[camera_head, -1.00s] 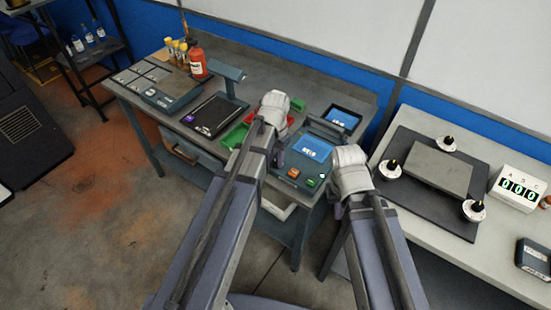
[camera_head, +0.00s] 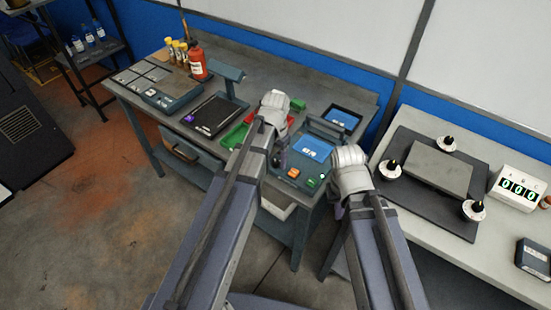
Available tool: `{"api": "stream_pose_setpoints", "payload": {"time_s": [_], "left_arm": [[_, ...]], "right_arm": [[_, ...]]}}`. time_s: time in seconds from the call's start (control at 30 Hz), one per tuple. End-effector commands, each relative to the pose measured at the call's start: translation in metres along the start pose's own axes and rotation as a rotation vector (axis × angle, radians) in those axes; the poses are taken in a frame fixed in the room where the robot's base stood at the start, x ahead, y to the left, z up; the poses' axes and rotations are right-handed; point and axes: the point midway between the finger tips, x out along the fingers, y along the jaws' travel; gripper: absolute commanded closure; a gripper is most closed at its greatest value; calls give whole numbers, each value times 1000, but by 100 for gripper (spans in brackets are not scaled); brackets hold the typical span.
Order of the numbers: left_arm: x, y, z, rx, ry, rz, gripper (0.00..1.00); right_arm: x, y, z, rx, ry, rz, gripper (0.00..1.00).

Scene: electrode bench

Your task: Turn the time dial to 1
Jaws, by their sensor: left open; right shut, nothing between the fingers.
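The blue-grey console (camera_head: 301,165) on the left bench has a lit blue screen (camera_head: 313,148), an orange button (camera_head: 293,173) and a green button (camera_head: 312,183). I cannot make out a dial marked for time on it; my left arm covers its left side. My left gripper (camera_head: 274,104) is above the bench left of the screen, its fingers hidden behind its pale wrist. My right gripper (camera_head: 349,166) is at the console's right edge, its fingers mostly hidden too. I see nothing held in either.
Three white dials with black knobs (camera_head: 391,169), (camera_head: 446,143), (camera_head: 474,210) surround a grey plate on the right bench, beside a counter (camera_head: 517,189) reading 000. Red and green trays (camera_head: 234,136), a black tray (camera_head: 342,119) and a red bottle (camera_head: 197,64) are on the left bench.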

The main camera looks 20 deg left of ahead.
Motion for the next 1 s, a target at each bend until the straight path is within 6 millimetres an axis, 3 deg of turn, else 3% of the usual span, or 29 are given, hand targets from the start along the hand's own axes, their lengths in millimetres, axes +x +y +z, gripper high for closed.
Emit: {"api": "stream_pose_setpoints", "payload": {"time_s": [0.27,0.7,1.0], "left_arm": [[-18,0,0,0,0,0,39],[-74,0,0,0,0,0,39],[-78,0,0,0,0,0,39]], "right_arm": [[-18,2,1,0,0,0,100],[-73,7,4,0,0,0,100],[-77,7,4,0,0,0,100]]}}
